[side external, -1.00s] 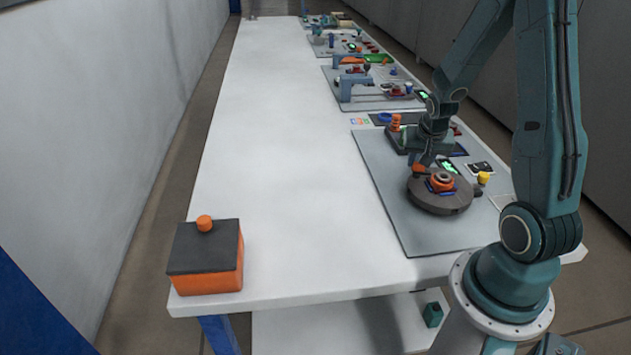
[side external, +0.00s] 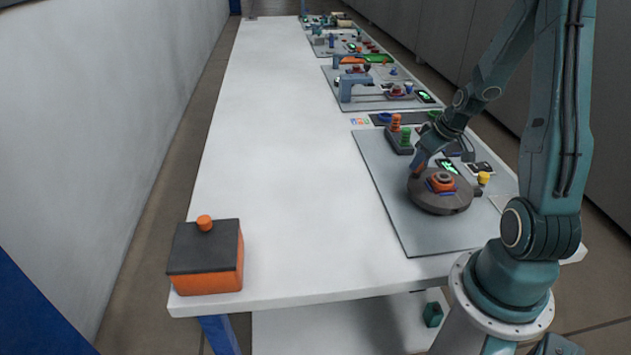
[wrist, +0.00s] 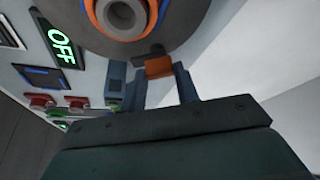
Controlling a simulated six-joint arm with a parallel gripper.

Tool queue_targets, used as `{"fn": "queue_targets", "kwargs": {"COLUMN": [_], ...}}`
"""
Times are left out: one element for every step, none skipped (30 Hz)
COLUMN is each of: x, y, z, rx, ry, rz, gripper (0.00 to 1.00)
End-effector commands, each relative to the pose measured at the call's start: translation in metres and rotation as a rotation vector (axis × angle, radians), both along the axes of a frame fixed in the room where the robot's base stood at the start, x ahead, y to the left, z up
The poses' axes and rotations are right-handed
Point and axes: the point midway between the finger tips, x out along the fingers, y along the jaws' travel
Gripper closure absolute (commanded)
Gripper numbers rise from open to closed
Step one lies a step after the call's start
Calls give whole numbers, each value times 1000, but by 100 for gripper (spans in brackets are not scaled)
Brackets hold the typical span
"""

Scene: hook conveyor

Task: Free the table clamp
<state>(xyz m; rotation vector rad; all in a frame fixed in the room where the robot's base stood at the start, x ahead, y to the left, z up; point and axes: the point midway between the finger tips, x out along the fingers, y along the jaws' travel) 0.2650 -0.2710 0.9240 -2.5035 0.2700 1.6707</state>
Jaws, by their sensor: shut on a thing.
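The grey round table (side external: 440,203) sits on a light plate, with an orange ring and a grey hub (wrist: 125,14) at its middle. The table clamp shows in the wrist view as a small orange block (wrist: 159,67) with a dark arm at the table's rim. My gripper (wrist: 160,80) has its two fingers on either side of this orange block and is shut on it. In the side view my gripper (side external: 417,165) is tilted at the table's left far rim and hides most of the clamp.
A green-lit display (wrist: 60,45) reading OFF stands beside the table. A yellow knob (side external: 484,178) is to its right, and a dark block with orange and green posts (side external: 405,135) stands behind. An orange box (side external: 207,271) is far left. The white bench between is clear.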

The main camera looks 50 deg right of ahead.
Motion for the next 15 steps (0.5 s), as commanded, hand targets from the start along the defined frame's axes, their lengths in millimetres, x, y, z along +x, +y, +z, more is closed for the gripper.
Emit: {"fn": "queue_targets", "kwargs": {"x": [0,0,0,-1,0,0,0,-1,0,0,0,0,0,0,0], "y": [-1,-1,-1,-1,-1,-1,-1,-1,-2,-2,-2,-2,-2,-2,-1], "z": [0,0,0,0,0,0,0,0,0,0,0,0,0,0,0], "rx": [1,0,0,0,0,0,-1,0,-1,-1,-1,-1,-1,0,0], "ry": [1,0,0,1,0,0,1,1,1,1,1,1,1,1,1], "rz": [34,54,81,100,117,139,153,167,183,192,200,211,216,221,225], "gripper": [92,92,92,92,92,92,92,92,92,92,92,92,92,92,92]}}
